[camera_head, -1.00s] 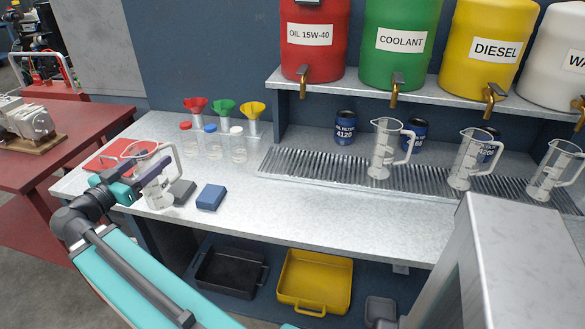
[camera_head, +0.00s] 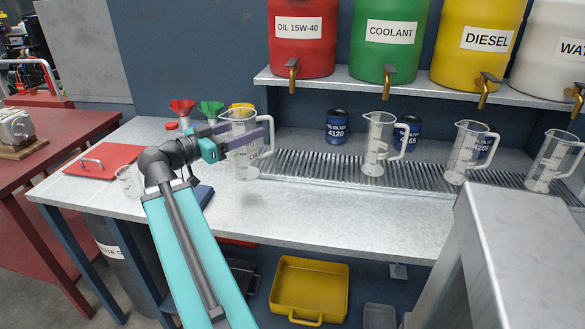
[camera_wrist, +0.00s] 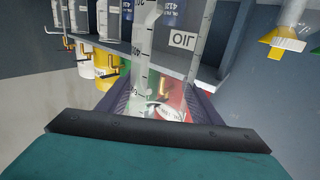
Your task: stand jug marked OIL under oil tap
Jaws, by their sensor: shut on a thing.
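My gripper (camera_head: 252,138) is shut on a clear graduated jug (camera_head: 245,168), upright with its handle to the right. In the wrist view the jug (camera_wrist: 145,60) is between the fingers, with an upside-down OIL label (camera_wrist: 183,40). The oil tap (camera_head: 292,74) hangs from the red OIL 15W-40 drum (camera_head: 302,52). The jug is left of and lower than this tap, by the left end of the ribbed drip grate (camera_head: 325,170). I cannot tell whether its base touches the bench.
Clear jugs stand on the grate below the coolant (camera_head: 377,150), diesel (camera_head: 463,155) and water (camera_head: 549,165) taps. A blue oil filter (camera_head: 338,127) stands behind the grate. Funnels (camera_head: 181,107) are behind my arm. The front bench strip (camera_head: 330,205) is clear.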

